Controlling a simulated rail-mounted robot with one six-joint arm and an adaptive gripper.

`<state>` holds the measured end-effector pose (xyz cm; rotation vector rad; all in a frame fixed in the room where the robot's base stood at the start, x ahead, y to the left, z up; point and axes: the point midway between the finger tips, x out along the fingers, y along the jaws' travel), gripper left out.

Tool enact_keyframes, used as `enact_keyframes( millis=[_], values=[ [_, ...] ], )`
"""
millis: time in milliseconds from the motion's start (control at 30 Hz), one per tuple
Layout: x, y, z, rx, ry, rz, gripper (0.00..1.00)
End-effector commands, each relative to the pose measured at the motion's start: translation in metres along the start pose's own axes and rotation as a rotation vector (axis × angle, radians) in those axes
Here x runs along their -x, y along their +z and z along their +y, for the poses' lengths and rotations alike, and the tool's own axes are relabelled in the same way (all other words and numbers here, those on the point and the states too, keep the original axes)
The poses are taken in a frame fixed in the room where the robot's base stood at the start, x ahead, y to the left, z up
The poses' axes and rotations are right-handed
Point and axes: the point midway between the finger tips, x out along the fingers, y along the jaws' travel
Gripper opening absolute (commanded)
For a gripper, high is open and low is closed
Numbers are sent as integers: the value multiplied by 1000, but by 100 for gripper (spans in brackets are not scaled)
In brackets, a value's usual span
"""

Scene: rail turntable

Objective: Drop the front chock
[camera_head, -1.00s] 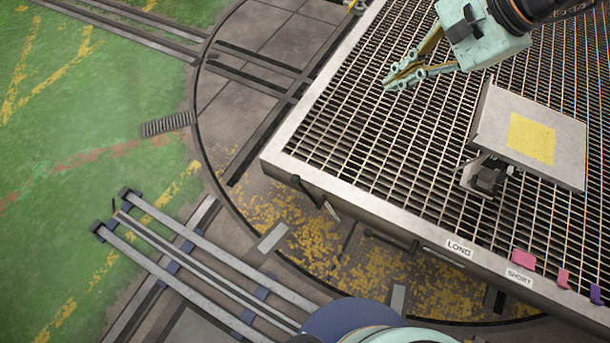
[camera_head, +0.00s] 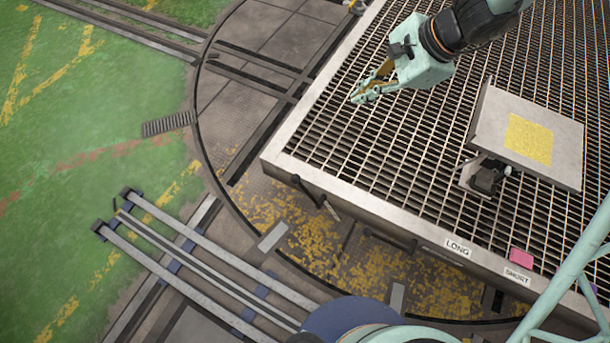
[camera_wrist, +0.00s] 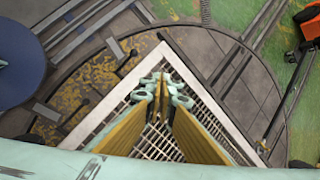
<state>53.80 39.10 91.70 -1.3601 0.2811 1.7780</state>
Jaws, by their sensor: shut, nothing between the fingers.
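My gripper (camera_head: 362,97) is above the far left part of the metal grating (camera_head: 345,140), with its fingertips pointing left. In the wrist view its fingers (camera_wrist: 162,82) are together over the corner of the deck, with nothing between them. No part is clearly marked as the front chock. A dark rod with a pale flat end (camera_head: 330,208) sticks out below the deck's left front edge. A second dark rod (camera_head: 392,238) shows farther right under the same edge. My gripper is apart from both.
A tilted pale plate with a yellow square (camera_head: 495,155) stands on the grating. LONG (camera_head: 457,248) and SHORT (camera_head: 517,275) labels and a pink block (camera_head: 521,256) are at the front edge. Rails (camera_head: 190,265) lie lower left. An orange machine (camera_wrist: 308,22) shows in the wrist view.

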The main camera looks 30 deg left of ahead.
Motion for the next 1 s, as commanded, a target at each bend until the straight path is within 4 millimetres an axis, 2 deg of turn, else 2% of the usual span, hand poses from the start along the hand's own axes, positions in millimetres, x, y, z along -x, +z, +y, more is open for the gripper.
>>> enact_keyframes(
  millis=[433, 1000],
  values=[
    [-65, -8, 2, -124, 33, 3, 0],
    [-148, -19, 21, -282, 85, 31, 0]
  ],
)
